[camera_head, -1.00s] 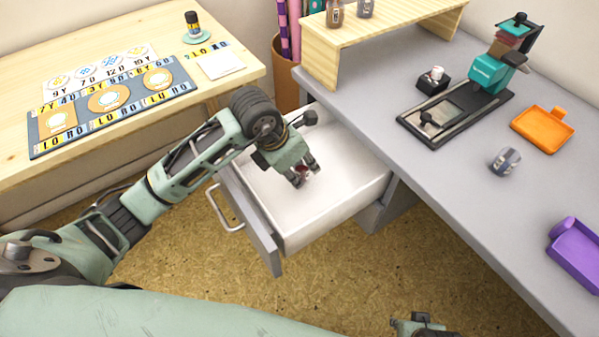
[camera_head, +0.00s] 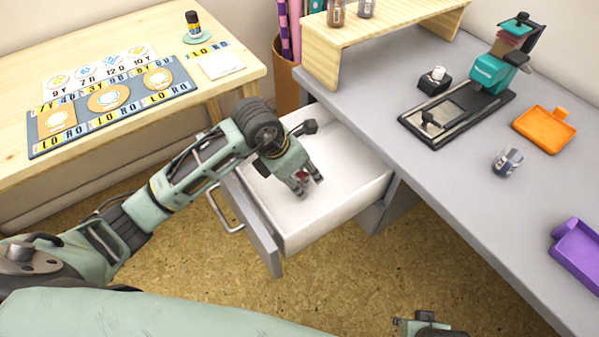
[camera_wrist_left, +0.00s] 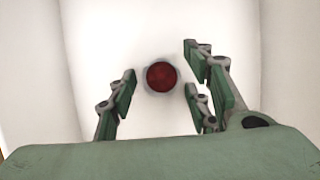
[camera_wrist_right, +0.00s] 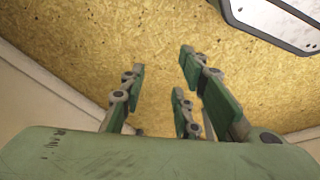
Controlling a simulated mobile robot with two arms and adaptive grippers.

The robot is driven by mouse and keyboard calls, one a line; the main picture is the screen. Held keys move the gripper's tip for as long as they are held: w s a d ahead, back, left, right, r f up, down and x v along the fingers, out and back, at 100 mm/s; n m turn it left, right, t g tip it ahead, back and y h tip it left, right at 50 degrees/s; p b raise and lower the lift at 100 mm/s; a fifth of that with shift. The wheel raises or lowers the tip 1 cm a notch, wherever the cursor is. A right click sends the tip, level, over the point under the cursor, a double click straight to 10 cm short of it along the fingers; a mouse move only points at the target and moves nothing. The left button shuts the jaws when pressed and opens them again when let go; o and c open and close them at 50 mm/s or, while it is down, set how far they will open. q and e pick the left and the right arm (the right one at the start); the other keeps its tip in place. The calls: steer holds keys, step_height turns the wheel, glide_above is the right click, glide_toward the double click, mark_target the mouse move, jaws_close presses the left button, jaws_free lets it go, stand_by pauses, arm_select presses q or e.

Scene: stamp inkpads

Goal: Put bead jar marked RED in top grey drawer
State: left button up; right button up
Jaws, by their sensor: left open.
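The top grey drawer (camera_head: 262,222) stands pulled out below the grey desk, with its white inside showing. A small jar with a dark red round top (camera_wrist_left: 161,77) is in the drawer, over its white floor. It shows partly in the head view (camera_head: 301,175), between the fingers. My left gripper (camera_head: 307,183) reaches down into the drawer, open, with its fingers apart on either side of the jar and gaps between. No label can be read. My right gripper (camera_wrist_right: 163,85) is open and empty above the floor, low in the head view.
The grey desk (camera_head: 450,190) holds a stamp press (camera_head: 490,72), an orange tray (camera_head: 543,128), a purple tray (camera_head: 578,252) and a clear jar (camera_head: 507,161). Two jars stand on the wooden riser (camera_head: 385,28). A wooden table (camera_head: 20,95) is at left.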

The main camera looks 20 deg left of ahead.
arm_select(q)
steer(key=shift+r, duration=0.2)
steer(key=p+v, duration=0.2)
steer(key=v, duration=1)
arm_select(e)
step_height(320, 180, down, 7)
steer(key=s, duration=0.2)
steer(key=shift+s+d+r, duration=0.1)
